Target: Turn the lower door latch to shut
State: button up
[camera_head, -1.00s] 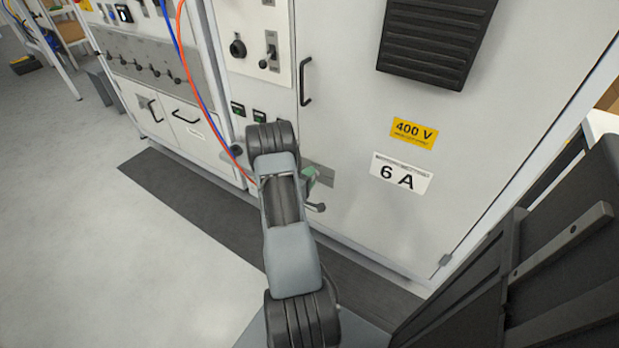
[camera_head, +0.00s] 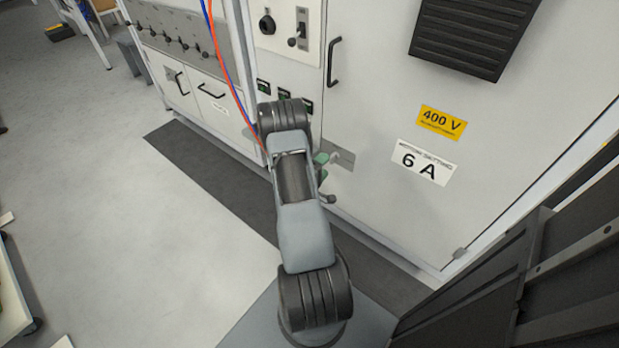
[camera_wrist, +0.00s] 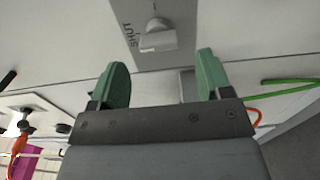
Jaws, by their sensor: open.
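The lower door latch (camera_wrist: 158,41) shows in the wrist view as a pale grey grip below a round pivot. It sits on a grey plate (camera_wrist: 182,14) marked "SHUT", with the word to the left of the grip. In the head view the latch (camera_head: 345,158) is at the lower left of the cabinet door, partly behind my gripper. My gripper (camera_wrist: 160,78) is open and empty, with green fingertips apart. In the wrist view the latch lies beyond the fingertips, between their lines; I see no contact. My gripper (camera_head: 321,170) is just left of the latch in the head view.
The large white door (camera_head: 385,110) has a black bar handle (camera_head: 334,62) and a dark vent (camera_head: 472,35). Red and blue cables (camera_head: 222,65) hang left of my arm. A green cable (camera_wrist: 291,86) is at right in the wrist view. Open floor (camera_head: 80,110) lies left.

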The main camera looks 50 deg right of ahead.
jog(key=a+p, duration=0.1)
jog(key=a, duration=0.8)
jog(key=shift+a, duration=0.2)
jog(key=w+a+r+m+t+y+p, duration=0.1)
jog(key=w+a+r+t+y+p, duration=0.1)
jog(key=w+r+t+y+p, duration=0.25)
jog(key=w+a+r+m+t+y+p, duration=0.1)
jog(key=w+a+r+p, duration=0.15)
jog(key=w+r, duration=0.4)
jog(key=w+a+r+t+y+p, duration=0.2)
jog(key=w+a+r+y+p, duration=0.15)
jog(key=a+r, duration=0.35)
jog(key=w+a+r+t+y+p, duration=0.2)
jog(key=w+a+r+y+p, duration=0.15)
jog(key=r, duration=0.45)
jog(key=s+a+r+n+g+y+p, duration=0.1)
jog(key=s+a+r+y+p, duration=0.25)
jog(key=a+r, duration=0.3)
jog(key=s+a+r+n+g+y+p, duration=0.1)
jog(key=s+a+r+y+p, duration=0.1)
jog(key=a+r+p, duration=0.45)
jog(key=s+a+r+g+p, duration=0.2)
jog(key=s+r+g, duration=0.2)
jog(key=s+r, duration=0.7)
jog(key=s, duration=0.3)
jog(key=shift+r+p, duration=0.25)
jog(key=shift+p, duration=0.15)
